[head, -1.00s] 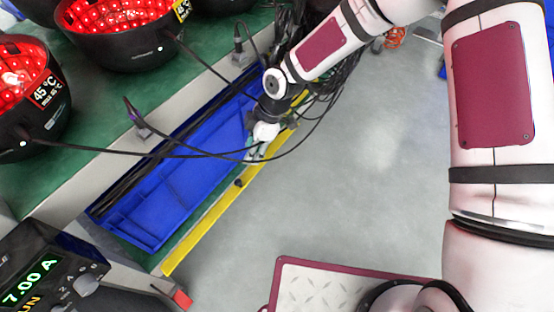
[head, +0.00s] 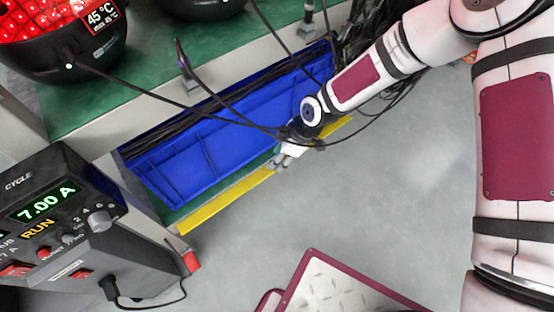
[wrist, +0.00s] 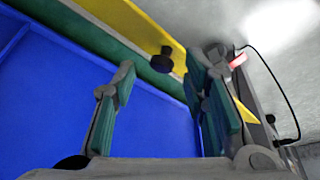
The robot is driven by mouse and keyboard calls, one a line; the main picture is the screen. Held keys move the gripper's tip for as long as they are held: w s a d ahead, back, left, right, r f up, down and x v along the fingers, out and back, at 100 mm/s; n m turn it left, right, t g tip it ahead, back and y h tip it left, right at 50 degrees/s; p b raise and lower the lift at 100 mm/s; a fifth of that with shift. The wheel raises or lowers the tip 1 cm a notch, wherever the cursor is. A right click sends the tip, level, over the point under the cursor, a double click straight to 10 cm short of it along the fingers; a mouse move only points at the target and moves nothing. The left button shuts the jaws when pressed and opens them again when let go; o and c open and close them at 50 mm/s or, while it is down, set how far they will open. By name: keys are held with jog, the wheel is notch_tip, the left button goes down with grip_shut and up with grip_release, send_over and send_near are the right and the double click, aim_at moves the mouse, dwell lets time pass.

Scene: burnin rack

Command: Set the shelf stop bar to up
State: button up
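The shelf stop bar is a long yellow strip (head: 228,203) along the front edge of the low green shelf, in front of a blue bin. In the wrist view the bar (wrist: 140,33) crosses the top, with a black knob (wrist: 162,61) on it. My gripper (head: 280,163) is at the bar, at the front of the bin, and hides part of the bar in the head view. In the wrist view my gripper (wrist: 163,80) is open, with the knob appearing between its fingertips. I see no contact with the knob. The knob cannot be made out in the head view.
The blue bin (head: 205,150) lies behind the bar. Black cables hang across it from the green upper shelf (head: 120,85). A power unit (head: 75,225) reading 7.00 A stands at left.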

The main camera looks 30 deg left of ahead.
jog(key=shift+x, duration=0.75)
grip_shut()
jog(key=shift+w+a+r+h, duration=0.25)
jog(key=shift+a+h, duration=0.2)
jog(key=shift+h, duration=0.25)
grip_release()
jog(key=shift+s+g, duration=0.1)
jog(key=shift+g, duration=0.2)
jog(key=v, duration=1.2)
